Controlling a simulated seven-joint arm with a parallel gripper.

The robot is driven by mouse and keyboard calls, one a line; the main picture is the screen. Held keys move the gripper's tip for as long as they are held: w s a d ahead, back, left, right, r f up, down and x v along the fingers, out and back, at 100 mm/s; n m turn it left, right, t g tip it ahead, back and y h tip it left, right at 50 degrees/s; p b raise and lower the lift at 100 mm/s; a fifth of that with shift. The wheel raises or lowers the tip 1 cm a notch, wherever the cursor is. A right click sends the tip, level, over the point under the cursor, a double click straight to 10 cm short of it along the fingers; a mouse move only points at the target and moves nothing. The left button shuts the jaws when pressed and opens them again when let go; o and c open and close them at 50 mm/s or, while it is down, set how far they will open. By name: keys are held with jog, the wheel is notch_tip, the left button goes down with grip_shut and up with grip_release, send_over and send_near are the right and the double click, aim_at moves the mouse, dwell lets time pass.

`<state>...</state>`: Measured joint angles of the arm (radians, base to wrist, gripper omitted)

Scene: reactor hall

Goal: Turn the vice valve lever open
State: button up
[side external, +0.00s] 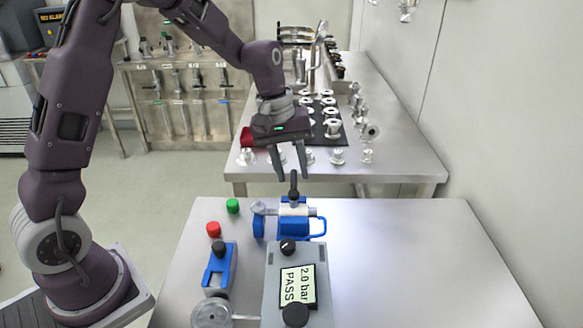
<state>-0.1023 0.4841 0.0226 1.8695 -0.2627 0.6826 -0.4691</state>
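A small valve (295,211) with a silver and white body is held in a blue vice (294,226) on the near steel table. Its lever (293,188), dark with a black grip, stands upright from the top of the valve. My gripper (293,178) points down just above the valve. Its two grey fingers are apart, and the top of the lever shows in line with the gap between the tips. From this single view I cannot tell whether the lever top is between the fingers or in front of or behind them. No contact is visible.
A grey box (272,290) with a display reading "2.0 bar PASS" stands in front of the vice. Left are a green cap (233,206), a red cap (214,229) and a blue fixture (219,266). Metal fittings crowd the back table (400,170). The near table's right side is clear.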

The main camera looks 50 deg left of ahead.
jog(key=shift+c, duration=0.4)
grip_shut()
dwell(0.9)
